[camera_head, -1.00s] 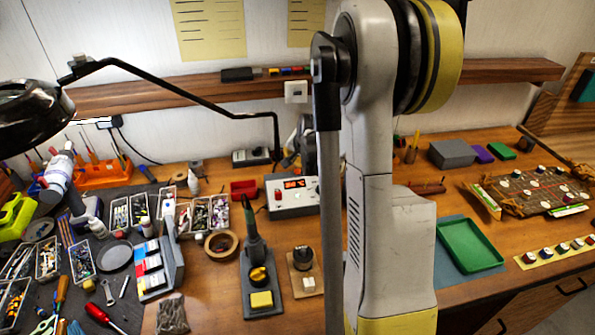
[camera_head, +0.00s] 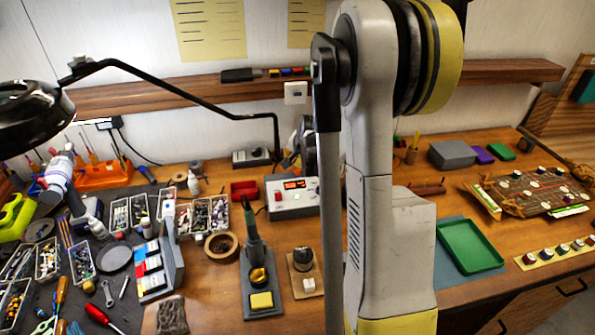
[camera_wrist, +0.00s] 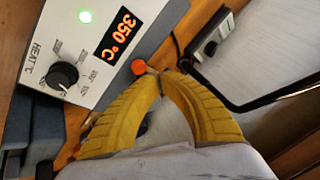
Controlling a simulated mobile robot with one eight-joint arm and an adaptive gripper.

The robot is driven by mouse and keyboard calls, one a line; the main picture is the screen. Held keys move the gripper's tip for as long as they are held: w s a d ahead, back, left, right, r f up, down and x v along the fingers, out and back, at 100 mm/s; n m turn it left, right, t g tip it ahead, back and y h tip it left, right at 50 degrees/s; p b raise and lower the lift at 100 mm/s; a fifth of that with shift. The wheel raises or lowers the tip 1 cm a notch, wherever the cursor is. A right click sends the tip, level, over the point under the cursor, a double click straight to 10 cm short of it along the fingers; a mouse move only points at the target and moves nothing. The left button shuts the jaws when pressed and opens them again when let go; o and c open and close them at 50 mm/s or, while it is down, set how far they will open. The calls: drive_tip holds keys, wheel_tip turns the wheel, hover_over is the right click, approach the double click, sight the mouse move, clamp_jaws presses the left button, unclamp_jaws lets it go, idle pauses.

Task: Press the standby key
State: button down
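The grey-white soldering station (camera_head: 292,207) stands at the back of the bench, behind my arm's left side in the head view. A round orange-red button (camera_wrist: 139,67) shows just left of my fingertips; no standby label is readable. My gripper (camera_wrist: 158,74) has its yellow fingers together at the tips, with nothing held. Its tips look very close to the button; contact cannot be told.
In the head view a red bin (camera_head: 243,190), a tape roll (camera_head: 221,247) and a soldering iron stand (camera_head: 262,300) are nearby. The lamp arm (camera_head: 190,98) spans the back left.

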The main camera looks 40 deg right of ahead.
drive_tip(key=shift+f, duration=0.1)
drive_tip(key=shift+f+b, duration=0.35)
drive_tip(key=shift+b, duration=0.1)
drive_tip(key=shift+f+b, duration=0.45)
idle(0.5)
drive_tip(key=shift+r, duration=0.1)
drive_tip(key=shift+r+p, duration=0.6)
drive_tip(key=shift+r, duration=0.25)
drive_tip(key=shift+r+p, duration=1.95)
drive_tip(key=shift+r, duration=1.05)
